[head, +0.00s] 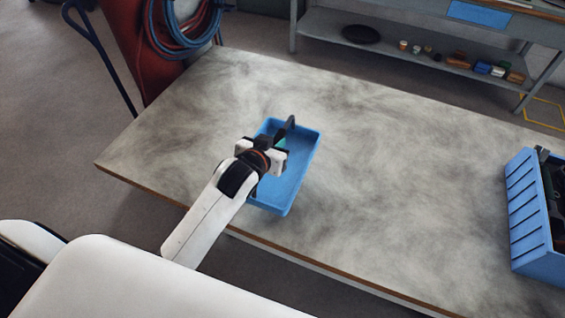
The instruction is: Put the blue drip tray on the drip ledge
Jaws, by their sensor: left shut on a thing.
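The blue drip tray (297,172) is a shallow rectangular tray over the near left part of the worn grey table. My left gripper (276,150) is at the tray's left side and shut on it. The gripper hides part of the tray's left wall and far end. I cannot tell whether the tray's underside touches the tabletop. My right gripper is not in view. I cannot make out anything that is clearly the drip ledge.
A blue ribbed crate (527,225) with dark items stands at the table's right. The tabletop (400,170) between is clear. A bench shelf (400,52) with small items is behind. A red object (140,50) with blue hoses (180,40) stands at the back left.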

